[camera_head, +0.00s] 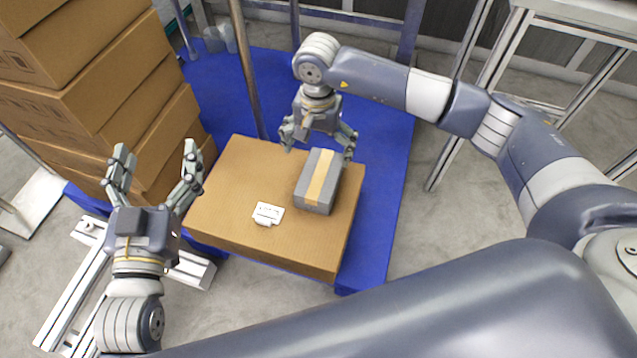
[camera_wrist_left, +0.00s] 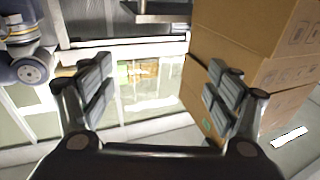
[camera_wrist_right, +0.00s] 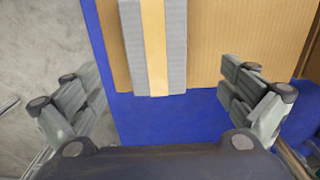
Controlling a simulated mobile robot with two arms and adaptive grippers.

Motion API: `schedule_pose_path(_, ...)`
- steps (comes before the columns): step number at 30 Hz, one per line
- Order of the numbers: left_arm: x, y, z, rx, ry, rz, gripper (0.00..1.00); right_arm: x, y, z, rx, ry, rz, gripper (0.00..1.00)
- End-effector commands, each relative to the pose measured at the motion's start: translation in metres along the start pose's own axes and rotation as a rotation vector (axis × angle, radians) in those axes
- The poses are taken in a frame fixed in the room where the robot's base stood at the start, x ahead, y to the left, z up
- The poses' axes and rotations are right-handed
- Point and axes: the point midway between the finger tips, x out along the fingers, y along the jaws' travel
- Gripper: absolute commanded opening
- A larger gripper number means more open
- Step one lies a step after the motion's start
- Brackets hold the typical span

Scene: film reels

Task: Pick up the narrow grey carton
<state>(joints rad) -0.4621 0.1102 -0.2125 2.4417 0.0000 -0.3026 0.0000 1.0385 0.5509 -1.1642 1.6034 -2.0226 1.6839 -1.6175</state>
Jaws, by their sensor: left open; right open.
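The narrow grey carton (camera_head: 308,190) has a tan tape strip along its top. It lies on a large brown cardboard box (camera_head: 228,205), near that box's right side. My right gripper (camera_head: 318,143) is open at the carton's far end, with its fingers spread to either side. In the right wrist view the carton (camera_wrist_right: 174,45) sits ahead of and between the open fingers (camera_wrist_right: 170,100), with nothing held. My left gripper (camera_head: 155,165) is open and empty, left of the brown box. The left wrist view shows its spread fingers (camera_wrist_left: 160,90), with no grey carton there.
Stacked brown cartons (camera_head: 95,75) stand at the left. A blue platform (camera_head: 378,150) lies under the box, with a metal post (camera_head: 243,60) behind it. A metal-framed table (camera_head: 510,50) stands at the right.

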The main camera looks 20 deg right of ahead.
Motion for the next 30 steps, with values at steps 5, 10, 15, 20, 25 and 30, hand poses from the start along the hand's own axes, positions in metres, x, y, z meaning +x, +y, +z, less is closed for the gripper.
schedule_pose_path(5, 0.0, 0.004, -0.027, -0.004, 0.148, 0.008, 0.82, 0.028, 0.0, 0.001, 0.003, -0.005, 0.0, 0.98)
schedule_pose_path(10, -0.002, 0.006, -0.044, -0.007, 0.233, 0.013, 0.82, 0.041, 0.0, 0.001, 0.003, -0.004, -0.001, 0.98)
schedule_pose_path(15, -0.004, 0.007, -0.053, -0.009, 0.284, 0.015, 0.82, 0.048, 0.001, 0.002, 0.003, -0.005, -0.002, 0.98)
schedule_pose_path(20, -0.012, 0.01, -0.075, -0.014, 0.413, 0.022, 0.82, 0.064, 0.004, 0.002, 0.004, -0.006, -0.001, 0.98)
schedule_pose_path(25, -0.027, 0.013, -0.101, -0.021, 0.569, 0.028, 0.82, 0.082, 0.006, 0.003, 0.004, -0.007, -0.001, 0.98)
schedule_pose_path(30, -0.038, 0.014, -0.118, -0.026, 0.668, 0.033, 0.82, 0.092, 0.005, 0.003, 0.003, -0.006, -0.002, 0.98)
